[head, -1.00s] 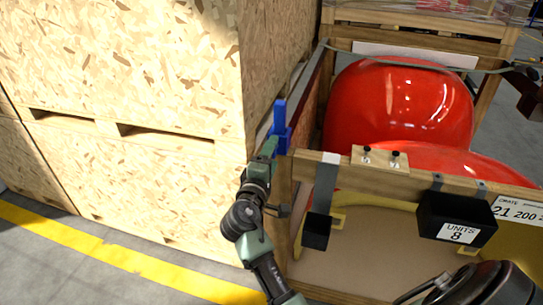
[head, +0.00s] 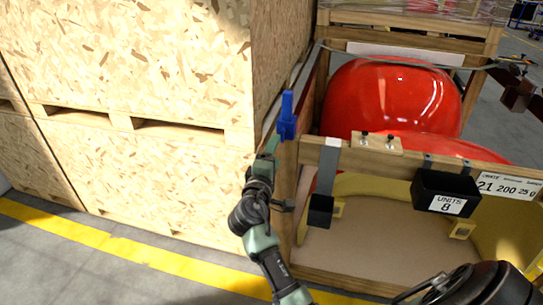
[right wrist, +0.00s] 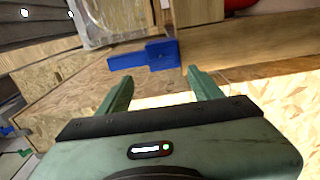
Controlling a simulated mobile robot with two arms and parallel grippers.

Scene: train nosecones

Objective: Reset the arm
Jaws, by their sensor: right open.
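My right gripper (head: 272,145) is on the arm that rises from the bottom middle of the head view. It stands at the front left corner of the wooden crate, close to a blue clamp-like piece (head: 287,116). In the right wrist view the two green fingers (right wrist: 158,73) are apart with nothing between them. The blue piece (right wrist: 145,56) lies just beyond the fingertips there, seemingly apart from them. My left gripper is not in view.
Tall chipboard crates (head: 130,185) fill the left. The open wooden crate (head: 411,158) at right holds red nosecones (head: 390,100) and has black bins (head: 445,193) on its front. A yellow line (head: 130,248) marks the clear grey floor in front.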

